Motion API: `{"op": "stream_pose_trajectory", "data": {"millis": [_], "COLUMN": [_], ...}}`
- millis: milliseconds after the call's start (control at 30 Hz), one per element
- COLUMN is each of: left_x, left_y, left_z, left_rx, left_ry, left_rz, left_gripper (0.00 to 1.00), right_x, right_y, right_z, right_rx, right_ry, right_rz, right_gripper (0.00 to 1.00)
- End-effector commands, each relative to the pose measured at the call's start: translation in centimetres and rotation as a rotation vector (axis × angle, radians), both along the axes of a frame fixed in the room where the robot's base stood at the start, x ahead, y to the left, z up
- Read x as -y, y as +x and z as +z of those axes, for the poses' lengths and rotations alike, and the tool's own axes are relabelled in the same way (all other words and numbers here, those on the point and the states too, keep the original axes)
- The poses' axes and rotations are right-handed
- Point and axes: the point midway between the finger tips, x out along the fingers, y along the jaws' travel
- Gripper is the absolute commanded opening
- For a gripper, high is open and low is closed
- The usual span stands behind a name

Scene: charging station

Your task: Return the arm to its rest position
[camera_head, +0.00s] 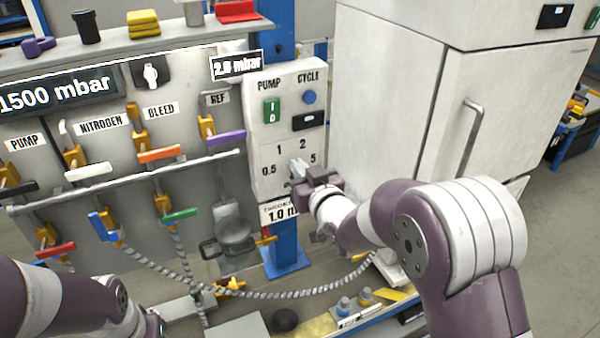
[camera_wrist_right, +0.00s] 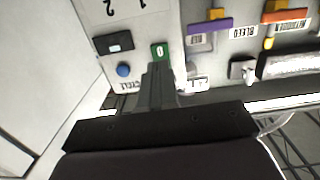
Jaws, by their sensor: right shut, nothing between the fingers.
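My right gripper (camera_head: 298,170) is shut and empty in front of the white control panel (camera_head: 262,150). In the head view it covers the middle of the dial marked 0.5, 1, 2 and 5, so the knob is hidden. In the right wrist view the closed fingers (camera_wrist_right: 160,80) point toward the panel, their tips overlapping the lower edge of the green PUMP switch (camera_wrist_right: 160,51). Contact cannot be told. My right arm (camera_head: 420,230) reaches in from the lower right. My left arm (camera_head: 60,300) is at the lower left, with its gripper out of view.
The valve board (camera_head: 190,130) with coloured handles stands at the left. A white cabinet (camera_head: 390,100) with a handle (camera_head: 473,135) stands behind my right arm. A grey hose (camera_head: 290,294) hangs below the panel. Open floor (camera_head: 570,215) shows at the right.

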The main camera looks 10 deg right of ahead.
Motion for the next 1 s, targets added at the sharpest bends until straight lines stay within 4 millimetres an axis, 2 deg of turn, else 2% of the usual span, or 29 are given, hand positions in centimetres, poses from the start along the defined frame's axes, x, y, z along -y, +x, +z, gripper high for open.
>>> {"op": "stream_pose_trajectory", "data": {"millis": [367, 433, 467, 500, 567, 600, 667, 700, 800, 867, 900, 1000], "left_x": [0.0, 0.0, 0.0, 0.0, 0.0, 0.0, 0.0, 0.0, 0.0, 0.0, 0.0, 0.0], "left_y": [0.0, 0.0, 0.0, 0.0, 0.0, 0.0, 0.0, 0.0, 0.0, 0.0, 0.0, 0.0], "left_z": [0.0, 0.0, 0.0, 0.0, 0.0, 0.0, 0.0, 0.0, 0.0, 0.0, 0.0, 0.0], "left_rx": [0.0, 0.0, 0.0, 0.0, 0.0, 0.0, 0.0, 0.0, 0.0, 0.0, 0.0, 0.0], "left_ry": [0.0, 0.0, 0.0, 0.0, 0.0, 0.0, 0.0, 0.0, 0.0, 0.0, 0.0, 0.0], "left_rz": [0.0, 0.0, 0.0, 0.0, 0.0, 0.0, 0.0, 0.0, 0.0, 0.0, 0.0, 0.0], "left_gripper": [0.49, 0.49, 0.49, 0.49, 0.49, 0.49, 0.49, 0.49, 0.49, 0.49, 0.49, 0.49], "right_x": [0.0, 0.2, 0.4, 0.8, 1.8, 2.5, 3.4, 3.8, 4.2, 4.2, 4.2, 4.2], "right_y": [0.0, -0.1, -0.3, -1.0, -3.5, -6.0, -10.6, -13.8, -21.1, -24.4, -25.7, -25.8], "right_z": [0.0, -1.2, -2.3, -4.4, -8.1, -10.4, -13.1, -14.3, -15.4, -15.4, -15.2, -14.6], "right_rx": [-0.002, -0.053, -0.103, -0.196, -0.406, -0.571, -0.809, -0.954, -1.242, -1.358, -1.396, -1.387], "right_ry": [-0.002, -0.02, -0.032, -0.05, -0.09, -0.115, -0.142, -0.155, -0.165, -0.161, -0.156, -0.147], "right_rz": [0.0, -0.007, -0.016, -0.031, -0.065, -0.087, -0.113, -0.123, -0.135, -0.137, -0.138, -0.142], "right_gripper": [0.0, 0.0, 0.0, 0.0, 0.0, 0.0, 0.0, 0.0, 0.0, 0.0, 0.0, 0.0]}}
